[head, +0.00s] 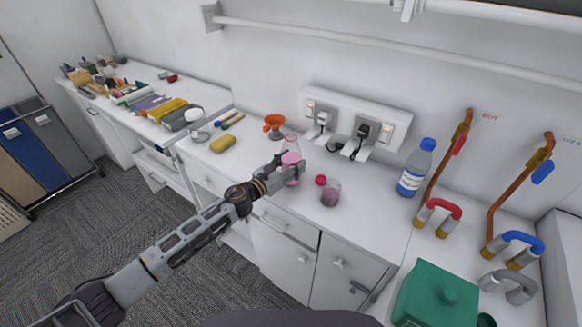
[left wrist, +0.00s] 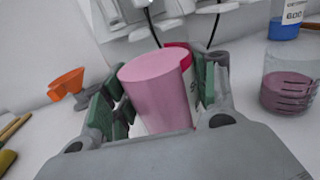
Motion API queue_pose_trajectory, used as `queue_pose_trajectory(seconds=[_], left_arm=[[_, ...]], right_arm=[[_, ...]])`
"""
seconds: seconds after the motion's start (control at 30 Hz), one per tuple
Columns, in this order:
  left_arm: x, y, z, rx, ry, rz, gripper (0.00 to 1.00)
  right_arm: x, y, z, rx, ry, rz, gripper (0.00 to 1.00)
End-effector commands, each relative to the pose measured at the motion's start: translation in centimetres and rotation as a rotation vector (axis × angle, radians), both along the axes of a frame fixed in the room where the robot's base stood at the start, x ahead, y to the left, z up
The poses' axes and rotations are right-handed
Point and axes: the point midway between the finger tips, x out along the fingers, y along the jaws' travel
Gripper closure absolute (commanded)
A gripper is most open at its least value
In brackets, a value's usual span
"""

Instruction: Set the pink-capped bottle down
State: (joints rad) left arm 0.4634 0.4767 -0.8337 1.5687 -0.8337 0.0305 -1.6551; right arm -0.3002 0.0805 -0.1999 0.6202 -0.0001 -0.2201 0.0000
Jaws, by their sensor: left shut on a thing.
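The pink-capped bottle (head: 291,159) is in my left gripper (head: 290,172), over the white counter in the middle of the head view. The gripper is shut on it. In the left wrist view its large pink cap (left wrist: 158,88) stands between the green-padded fingers (left wrist: 155,105), tilted a little. The gripper hides most of the bottle's lower part, so I cannot tell whether its base touches the counter (head: 300,210). A red-and-white thing (left wrist: 184,58) shows partly behind the cap. My right gripper is not in view.
An orange funnel (head: 274,124) and yellow sponge (head: 222,144) lie left. A blue-capped water bottle (head: 416,168), copper pipes and a green box (head: 436,296) are farther right. Sockets (head: 355,122) are behind.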

Motion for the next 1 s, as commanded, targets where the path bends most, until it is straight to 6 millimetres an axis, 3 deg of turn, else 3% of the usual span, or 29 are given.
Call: queue_pose_trajectory(seconds=[0.63, 0.67, 0.8, 1.0], left_arm=[[0.03, 0.02, -1.15, -0.001, -0.004, 0.0, 0.83], [0.0, 0.04, -1.28, 0.001, -0.001, 0.0, 0.39], [0.0, 0.04, -1.22, 0.001, -0.001, 0.0, 0.21], [0.0, 0.05, -1.22, 0.001, -0.001, 0.0, 0.2]], right_arm=[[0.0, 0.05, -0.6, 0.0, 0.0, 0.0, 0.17], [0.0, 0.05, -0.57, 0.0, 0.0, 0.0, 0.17], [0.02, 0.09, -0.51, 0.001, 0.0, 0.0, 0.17], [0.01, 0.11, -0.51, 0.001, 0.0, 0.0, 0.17]])
